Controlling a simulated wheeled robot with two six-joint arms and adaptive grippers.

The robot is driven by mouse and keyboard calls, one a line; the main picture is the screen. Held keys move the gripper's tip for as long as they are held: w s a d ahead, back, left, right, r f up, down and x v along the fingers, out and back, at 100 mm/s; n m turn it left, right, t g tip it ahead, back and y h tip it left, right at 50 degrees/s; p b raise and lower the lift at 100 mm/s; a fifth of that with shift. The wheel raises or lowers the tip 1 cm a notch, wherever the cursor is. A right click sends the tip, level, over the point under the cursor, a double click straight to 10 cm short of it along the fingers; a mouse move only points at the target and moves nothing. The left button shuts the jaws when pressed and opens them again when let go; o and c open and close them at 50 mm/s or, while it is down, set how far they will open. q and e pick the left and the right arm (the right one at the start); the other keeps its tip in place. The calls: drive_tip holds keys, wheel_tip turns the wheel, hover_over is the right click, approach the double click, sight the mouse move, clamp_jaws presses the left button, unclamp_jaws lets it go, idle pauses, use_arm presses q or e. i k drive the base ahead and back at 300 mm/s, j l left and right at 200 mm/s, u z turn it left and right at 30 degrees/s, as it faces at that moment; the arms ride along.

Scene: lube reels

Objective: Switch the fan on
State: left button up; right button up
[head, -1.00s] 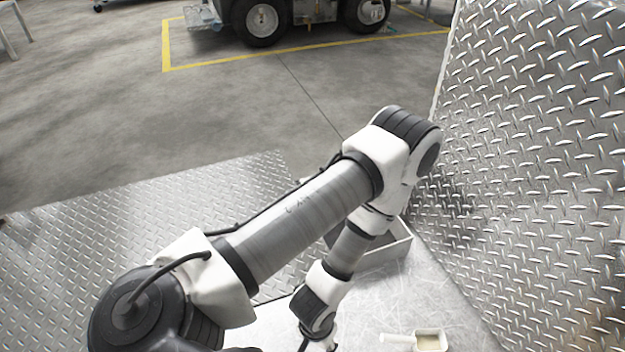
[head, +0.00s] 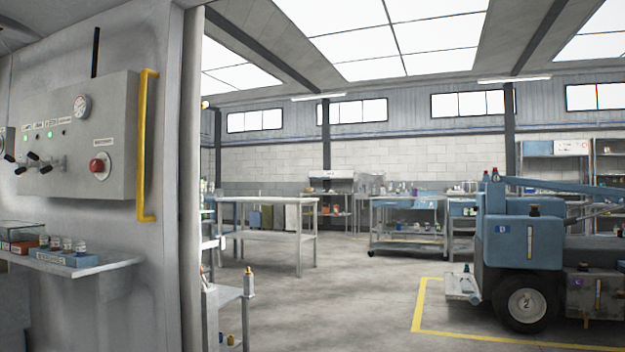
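No fan that I can make out is in view. A grey control box (head: 75,137) is on the wall at the left. It has a round gauge (head: 82,106), a red knob or button (head: 99,165), small green lights (head: 50,134) and several dark-knobbed levers (head: 37,161) at its lower left. Its labels are too small to read, and I cannot tell whether any of its controls belongs to a fan. Neither of my grippers is in view.
A yellow handrail (head: 147,145) stands right of the box. A shelf (head: 70,262) with small jars is below it. Beyond the wall edge, the workshop floor (head: 345,290) is open, with a metal table (head: 265,200) and a blue vehicle (head: 525,245) in a yellow-marked bay.

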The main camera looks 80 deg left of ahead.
sight(22, 169)
drive_tip(key=j+u, duration=0.1)
drive_tip(key=u, duration=0.35)
drive_tip(key=k+j+u, duration=0.1)
drive_tip(key=u, duration=0.35)
drive_tip(key=j+u, duration=0.1)
drive_tip(key=u, duration=0.3)
drive_tip(key=j+u, duration=0.1)
drive_tip(key=u, duration=0.35)
drive_tip(key=j+u, duration=0.1)
drive_tip(key=u, duration=0.35)
drive_tip(key=j+u, duration=0.1)
drive_tip(key=u, duration=0.35)
drive_tip(key=j+u, duration=0.1)
drive_tip(key=u, duration=0.3)
drive_tip(key=i+l, duration=0.05)
